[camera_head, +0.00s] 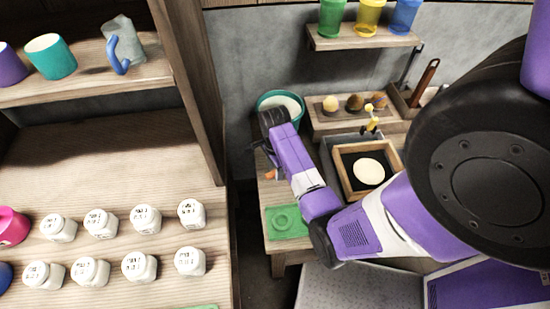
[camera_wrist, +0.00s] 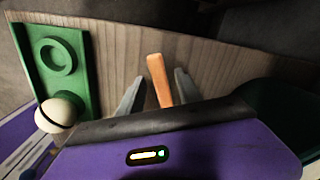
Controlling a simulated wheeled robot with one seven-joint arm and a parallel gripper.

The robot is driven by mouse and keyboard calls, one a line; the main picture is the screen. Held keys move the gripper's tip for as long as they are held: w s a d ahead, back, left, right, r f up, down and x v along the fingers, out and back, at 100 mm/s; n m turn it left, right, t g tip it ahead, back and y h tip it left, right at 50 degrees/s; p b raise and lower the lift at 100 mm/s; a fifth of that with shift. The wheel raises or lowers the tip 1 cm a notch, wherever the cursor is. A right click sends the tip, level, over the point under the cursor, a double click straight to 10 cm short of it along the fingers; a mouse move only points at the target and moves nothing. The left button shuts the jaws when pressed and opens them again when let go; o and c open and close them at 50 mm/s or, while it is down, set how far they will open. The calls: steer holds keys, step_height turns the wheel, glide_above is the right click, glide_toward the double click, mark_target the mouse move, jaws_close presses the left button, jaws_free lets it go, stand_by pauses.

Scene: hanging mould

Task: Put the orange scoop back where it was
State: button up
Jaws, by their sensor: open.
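The orange scoop (camera_head: 267,176) shows in the head view as a small orange piece on the wooden bench, just below my gripper (camera_head: 268,158). In the wrist view an orange bar-like part of the scoop (camera_wrist: 159,85) stands between the two grey fingers of my gripper (camera_wrist: 159,78). The fingers are apart, with a gap visible on each side of it. The scoop's lower end is hidden behind the gripper body.
A green tray with a ring (camera_head: 287,222) lies nearer on the bench. A teal bucket (camera_head: 283,97) stands behind my wrist. A wooden frame with a pale disc (camera_head: 369,172) is to the right. A shelf post (camera_head: 195,80) rises at left.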

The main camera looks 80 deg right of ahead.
step_height(320, 180, up, 10)
steer(key=s+a+f+n+t+h, duration=0.1)
steer(key=a+f+n+t+h, duration=0.15)
steer(key=a+n, duration=0.5)
steer(key=s+a+f+n+t+h, duration=0.15)
steer(key=a+n+t, duration=0.25)
steer(key=a+n, duration=0.4)
steer(key=s+a+r+n+t+y, duration=0.1)
steer(key=s+a+r+n+t, duration=0.1)
steer(key=a+r, duration=0.3)
steer(key=s+a+r+n+t+y, duration=0.1)
steer(key=a+r+n, duration=0.4)
steer(key=r, duration=0.5)
steer(key=s+a+r+n+t+y, duration=0.2)
steer(key=s+a+r+n+t, duration=0.2)
steer(key=a+r, duration=0.3)
steer(key=shift+a+r+t, duration=0.15)
steer(key=shift+r+t, duration=0.2)
steer(key=shift+t, duration=0.4)
steer(key=shift+n, duration=0.25)
